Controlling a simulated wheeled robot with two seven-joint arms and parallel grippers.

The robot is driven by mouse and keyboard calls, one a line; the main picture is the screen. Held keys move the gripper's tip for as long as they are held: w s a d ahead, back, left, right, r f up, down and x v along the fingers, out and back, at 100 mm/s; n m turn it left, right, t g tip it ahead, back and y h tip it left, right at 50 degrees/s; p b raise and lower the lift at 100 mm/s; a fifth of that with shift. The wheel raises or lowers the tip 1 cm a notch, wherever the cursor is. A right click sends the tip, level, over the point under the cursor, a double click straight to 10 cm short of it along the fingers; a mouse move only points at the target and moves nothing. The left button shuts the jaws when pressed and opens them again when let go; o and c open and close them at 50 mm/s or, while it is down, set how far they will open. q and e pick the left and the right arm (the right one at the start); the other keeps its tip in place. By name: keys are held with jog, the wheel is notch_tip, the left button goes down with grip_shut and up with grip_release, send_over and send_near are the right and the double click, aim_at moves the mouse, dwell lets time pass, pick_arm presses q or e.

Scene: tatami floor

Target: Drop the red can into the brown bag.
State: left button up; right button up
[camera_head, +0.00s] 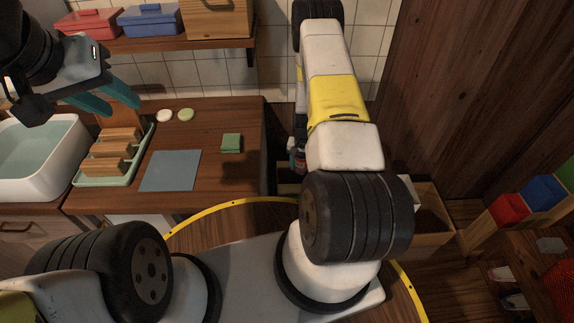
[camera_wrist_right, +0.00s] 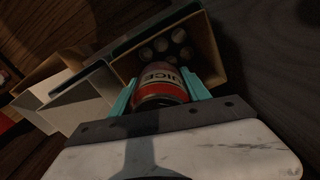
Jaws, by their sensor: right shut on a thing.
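In the right wrist view, my right gripper (camera_wrist_right: 160,98) is shut on the red can (camera_wrist_right: 160,86), which has a pale band with dark lettering. Beyond the can is an open brown box-like container (camera_wrist_right: 208,48) with several dark round-ended things inside. I cannot tell whether this is the brown bag. The can seems to be in front of or over its opening; the height is unclear. In the head view my right arm hides the right gripper and the can. My left gripper (camera_head: 108,99) is open and empty above the counter at the left.
The counter (camera_head: 235,182) holds a blue-grey mat (camera_head: 170,170), a green sponge (camera_head: 231,143), a rack (camera_head: 112,160) and a white basin (camera_head: 38,155). A wooden box (camera_head: 432,215) stands right of my right arm. Pale boxes (camera_wrist_right: 75,95) lie left of the can.

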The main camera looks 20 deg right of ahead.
jog(key=o, duration=1.4)
jog(key=shift+r, duration=3.85)
